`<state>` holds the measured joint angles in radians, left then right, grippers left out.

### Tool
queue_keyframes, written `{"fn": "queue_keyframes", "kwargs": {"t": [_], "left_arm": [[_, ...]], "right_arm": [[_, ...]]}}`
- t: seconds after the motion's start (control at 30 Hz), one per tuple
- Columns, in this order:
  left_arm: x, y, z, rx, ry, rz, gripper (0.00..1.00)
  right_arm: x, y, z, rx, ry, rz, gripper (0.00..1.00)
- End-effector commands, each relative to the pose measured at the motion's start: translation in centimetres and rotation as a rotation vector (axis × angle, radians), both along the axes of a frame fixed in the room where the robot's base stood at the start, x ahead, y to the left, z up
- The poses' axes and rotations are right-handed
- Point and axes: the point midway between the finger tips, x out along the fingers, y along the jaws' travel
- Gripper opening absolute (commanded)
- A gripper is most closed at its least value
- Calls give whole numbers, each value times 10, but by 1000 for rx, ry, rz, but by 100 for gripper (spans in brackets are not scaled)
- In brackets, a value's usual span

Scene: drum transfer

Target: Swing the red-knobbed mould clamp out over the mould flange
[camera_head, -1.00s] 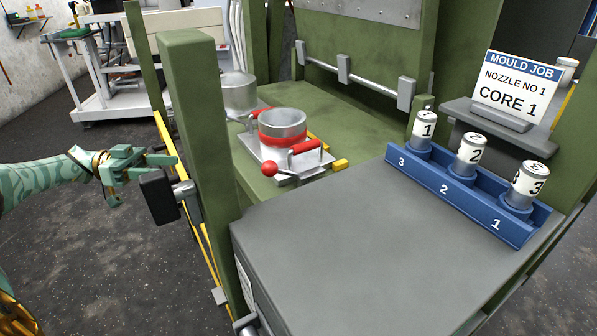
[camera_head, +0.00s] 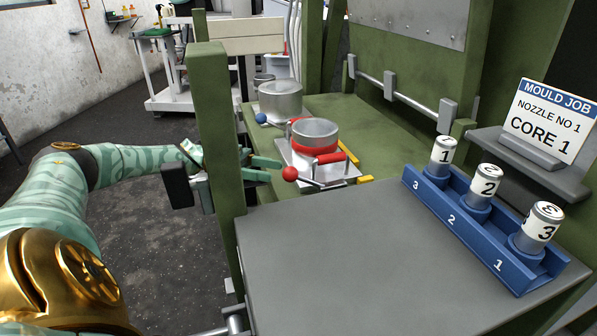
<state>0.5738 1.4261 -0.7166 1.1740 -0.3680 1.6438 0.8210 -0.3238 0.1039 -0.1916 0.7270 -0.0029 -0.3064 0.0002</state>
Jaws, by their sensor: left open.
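The red-knobbed mould clamp shows its round red knob (camera_head: 289,173) at the front left corner of the mould, with a thin bar running right from it. The mould (camera_head: 315,134) is a silver cylinder with a red band, standing on a pale flange plate (camera_head: 338,178) on the green bed. A red bar handle (camera_head: 337,161) stands at its right. My left gripper (camera_head: 273,169) is open and empty, just left of the red knob and apart from it, its fingers pointing right. A green post hides part of the hand. My right gripper is not in view.
The green post (camera_head: 211,110) with a black box (camera_head: 177,186) stands close to my left arm. A second silver pot (camera_head: 280,101) and a blue knob (camera_head: 261,118) lie behind the mould. A blue rack (camera_head: 440,198) with numbered cores stands right on the grey table (camera_head: 330,255).

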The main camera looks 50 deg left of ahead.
Motion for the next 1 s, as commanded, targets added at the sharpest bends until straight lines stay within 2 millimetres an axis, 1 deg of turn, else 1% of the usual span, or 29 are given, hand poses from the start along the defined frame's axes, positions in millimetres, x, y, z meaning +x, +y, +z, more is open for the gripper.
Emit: {"fn": "queue_keyframes", "kwargs": {"t": [0.03,0.1,0.2,0.3,0.5,0.73,0.77,0.8,0.87,0.9,0.93,0.97,1.0], "left_arm": [[7,-11,-1,-3,-2,-4,53],[15,-25,-1,-2,-1,-4,53],[26,-42,-2,-3,0,-3,53],[34,-55,-2,-2,1,-2,53],[41,-66,-1,-2,1,0,53],[41,-67,-1,0,1,1,53],[41,-67,-1,0,1,1,51],[41,-67,-1,0,1,1,39],[41,-66,-1,0,1,1,23],[41,-66,-1,0,1,1,12],[41,-66,-1,-1,2,1,3],[41,-66,-1,-1,2,1,0],[41,-67,-1,-1,2,0,0]], "right_arm": [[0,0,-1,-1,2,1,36],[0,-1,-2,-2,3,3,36],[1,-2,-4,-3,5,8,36],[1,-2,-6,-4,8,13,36],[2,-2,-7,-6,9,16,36],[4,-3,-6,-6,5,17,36],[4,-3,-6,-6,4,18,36],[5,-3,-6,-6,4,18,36],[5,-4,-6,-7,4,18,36],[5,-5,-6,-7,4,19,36],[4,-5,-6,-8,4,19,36],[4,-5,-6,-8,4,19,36],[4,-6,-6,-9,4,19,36]]}}
